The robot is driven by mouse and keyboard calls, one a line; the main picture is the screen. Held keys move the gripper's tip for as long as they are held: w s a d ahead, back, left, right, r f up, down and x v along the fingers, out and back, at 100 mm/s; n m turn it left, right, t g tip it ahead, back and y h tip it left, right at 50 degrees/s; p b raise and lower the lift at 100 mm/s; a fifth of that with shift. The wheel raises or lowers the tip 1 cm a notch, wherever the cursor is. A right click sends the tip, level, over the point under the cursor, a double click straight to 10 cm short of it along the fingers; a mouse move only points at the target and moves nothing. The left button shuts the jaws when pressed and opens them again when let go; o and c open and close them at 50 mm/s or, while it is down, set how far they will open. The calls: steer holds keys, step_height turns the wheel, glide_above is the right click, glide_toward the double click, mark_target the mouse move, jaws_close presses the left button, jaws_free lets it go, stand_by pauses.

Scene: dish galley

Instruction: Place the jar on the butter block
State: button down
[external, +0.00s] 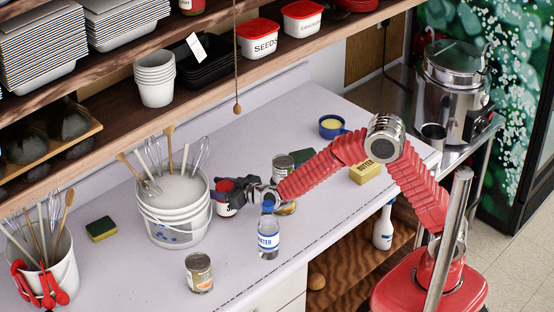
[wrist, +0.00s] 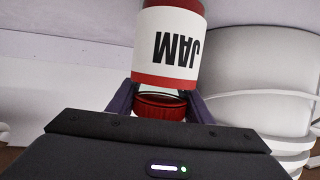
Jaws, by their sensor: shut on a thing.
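The jar (external: 226,207), with a white label and red bands, is on the left part of the counter, just right of the white bucket. In the wrist view the jar (wrist: 172,45) shows its JAM label upside down, with its red lid towards me. My gripper (external: 235,190) is shut on the jar near its lid, with a dark finger on each side (wrist: 162,98). I cannot tell whether the jar touches the counter. The yellow butter block (external: 366,173) lies towards the right end of the counter, and its top looks clear.
A water bottle (external: 268,238) stands in front of my gripper, close to my arm. A can (external: 284,168) stands behind the arm and another can (external: 199,273) at the front. The bucket (external: 176,222) holds utensils. A blue bowl (external: 332,127) stands behind the butter. Shelves hang above.

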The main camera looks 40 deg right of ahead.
step_height(320, 180, up, 7)
steer(key=w+d, duration=0.2)
steer(key=w, duration=0.6)
steer(key=w+d, duration=0.3)
steer(key=w, duration=0.6)
steer(key=shift+w+d, duration=0.15)
steer(key=shift+d, duration=0.1)
steer(key=shift+d, duration=0.1)
